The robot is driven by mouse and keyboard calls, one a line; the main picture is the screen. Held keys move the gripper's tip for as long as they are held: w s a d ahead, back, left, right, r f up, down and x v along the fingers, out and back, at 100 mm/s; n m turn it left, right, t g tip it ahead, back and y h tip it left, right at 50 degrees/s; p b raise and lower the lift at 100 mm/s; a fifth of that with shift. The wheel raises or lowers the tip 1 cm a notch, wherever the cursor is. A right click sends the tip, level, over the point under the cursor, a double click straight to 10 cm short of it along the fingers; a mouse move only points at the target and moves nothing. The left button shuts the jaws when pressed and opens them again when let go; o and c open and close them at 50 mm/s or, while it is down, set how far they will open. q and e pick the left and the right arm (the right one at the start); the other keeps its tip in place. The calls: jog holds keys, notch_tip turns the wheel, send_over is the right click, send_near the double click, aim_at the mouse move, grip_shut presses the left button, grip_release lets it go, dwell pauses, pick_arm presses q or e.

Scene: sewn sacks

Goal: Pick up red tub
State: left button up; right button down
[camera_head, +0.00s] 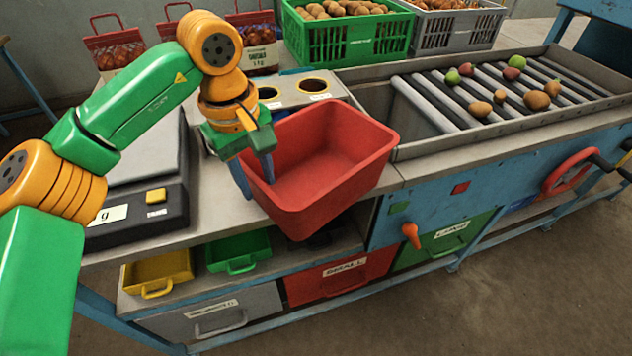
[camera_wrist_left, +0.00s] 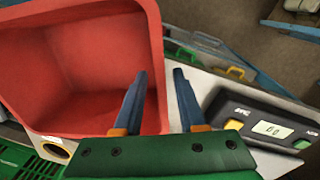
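The red tub (camera_head: 335,165) is empty and shows in the middle of the head view, its near corner jutting past the bench's front edge. I cannot tell whether its base rests on the bench. In the left wrist view the tub (camera_wrist_left: 90,60) fills the upper left. My left gripper (camera_head: 254,178) is at the tub's left wall, pointing down. In the wrist view its fingers (camera_wrist_left: 159,88) stand apart, one over the tub's inside and one outside, with the rim between them and gaps showing. My right gripper is not in view.
A black scale (camera_head: 140,190) stands left of the tub. A holder with round holes (camera_head: 300,88) is behind it. A roller conveyor (camera_head: 430,105) with several fruits lies right. A green crate (camera_head: 345,38) of potatoes and red net sacks (camera_head: 115,50) stand at the back. Drawers (camera_head: 340,275) are below.

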aim_at(271, 217)
pick_arm(q)
jog(key=f, duration=0.2)
jog(key=f+p, duration=0.1)
jog(key=f, duration=0.1)
jog(key=f+p, duration=0.1)
jog(key=f, duration=0.1)
jog(key=shift+w+d+f, duration=0.2)
jog(key=shift+w, duration=0.05)
jog(key=shift+w+f, duration=0.1)
jog(key=shift+f, duration=0.3)
grip_shut()
dwell(0.7)
